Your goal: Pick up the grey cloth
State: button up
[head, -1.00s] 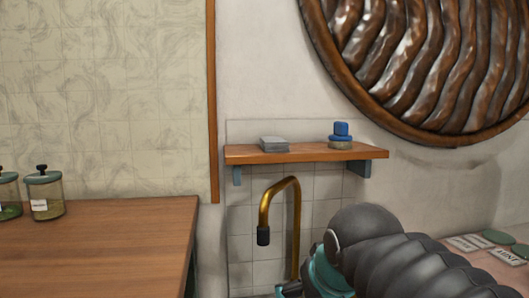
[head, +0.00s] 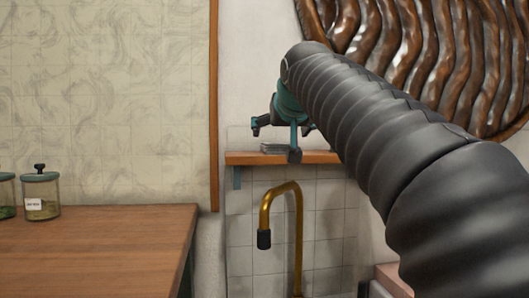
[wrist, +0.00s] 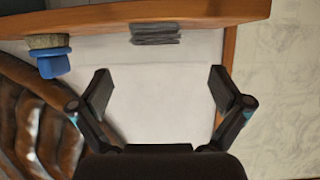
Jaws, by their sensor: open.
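The grey cloth (head: 274,149) is a small folded stack lying on the wooden wall shelf (head: 239,158). In the wrist view the cloth (wrist: 155,33) shows at the top, on the shelf (wrist: 205,11), above and between my fingers in the picture. My gripper (head: 276,140) is by the shelf in the head view, and its finger partly hides the cloth. In the wrist view my gripper (wrist: 163,92) has its two fingers wide apart with nothing between them. The cloth is apart from the fingers there.
A blue-topped brush or stopper (wrist: 51,57) stands on the same shelf; my arm hides it in the head view. A brass tap (head: 296,230) rises below the shelf. A large carved round panel (head: 440,50) hangs at right. A wooden counter (head: 100,245) with glass jars (head: 41,195) is at left.

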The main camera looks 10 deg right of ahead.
jog(key=x, duration=0.6)
jog(key=shift+w+f, duration=0.1)
jog(key=shift+w+d+r+x, duration=0.1)
jog(key=shift+r+x, duration=0.1)
jog(key=shift+x, duration=0.7)
jog(key=shift+w+d+r+x, duration=0.1)
jog(key=shift+r+x, duration=0.05)
jog(key=shift+x, duration=0.75)
jog(key=shift+d+r+x, duration=0.1)
jog(key=shift+r+x, duration=0.1)
jog(key=shift+x, duration=0.7)
jog(key=c, duration=1.2)
